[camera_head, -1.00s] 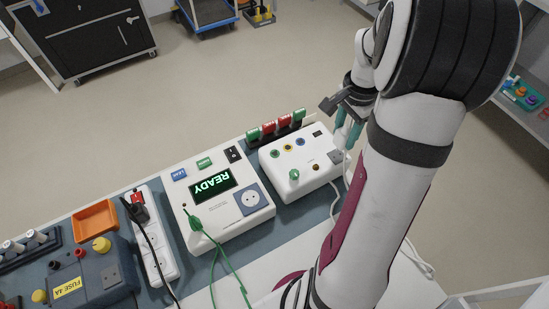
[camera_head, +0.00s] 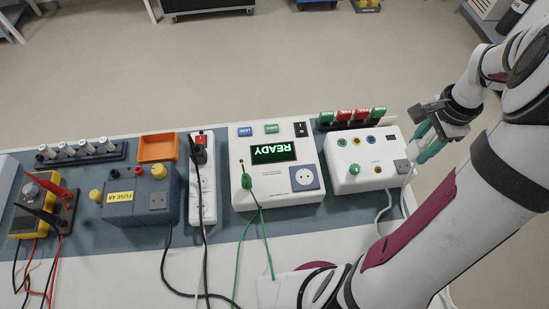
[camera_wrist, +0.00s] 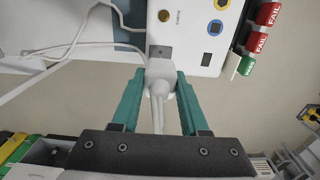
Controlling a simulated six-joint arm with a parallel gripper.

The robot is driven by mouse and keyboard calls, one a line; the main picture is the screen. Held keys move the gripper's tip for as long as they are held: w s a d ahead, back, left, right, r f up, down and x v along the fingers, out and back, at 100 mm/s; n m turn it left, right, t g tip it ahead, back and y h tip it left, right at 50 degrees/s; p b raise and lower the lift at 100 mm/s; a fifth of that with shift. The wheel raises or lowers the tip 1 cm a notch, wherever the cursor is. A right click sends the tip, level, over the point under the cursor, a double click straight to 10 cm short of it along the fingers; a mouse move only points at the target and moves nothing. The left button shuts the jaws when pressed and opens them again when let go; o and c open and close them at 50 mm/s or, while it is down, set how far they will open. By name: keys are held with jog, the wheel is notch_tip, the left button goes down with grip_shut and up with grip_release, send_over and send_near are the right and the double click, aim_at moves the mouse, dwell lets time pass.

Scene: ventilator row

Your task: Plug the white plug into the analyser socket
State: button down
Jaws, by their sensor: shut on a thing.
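The white plug (camera_wrist: 160,75) is between the teal fingers of my gripper (camera_wrist: 160,90), with its white cord running back between them. My gripper also shows in the head view (camera_head: 428,142), at the right end of the white box with coloured ports (camera_head: 350,173). In the wrist view the plug is close to a grey square on that box; I cannot tell if they touch. The analyser (camera_head: 243,154), with a green READY display, stands left of that box. Its round socket (camera_head: 305,178) sits in a blue-grey square and looks empty.
A white power strip (camera_head: 203,190) with a black plug stands left of the analyser. Further left are a blue-grey fuse box (camera_head: 140,205) and an orange tray (camera_head: 157,148). Red and green tags (camera_head: 345,116) stand behind the ported box. A green lead (camera_head: 262,230) hangs before the analyser.

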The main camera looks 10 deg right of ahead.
jog(key=w+a+r, duration=0.1)
jog(key=w+a, duration=0.2)
jog(key=a, duration=1.1)
send_over(305, 177)
jog(key=shift+f, duration=2.7)
jog(key=shift+f, duration=1.15)
jog(key=shift+c, duration=1.7)
grip_release()
jog(key=shift+r, duration=0.1)
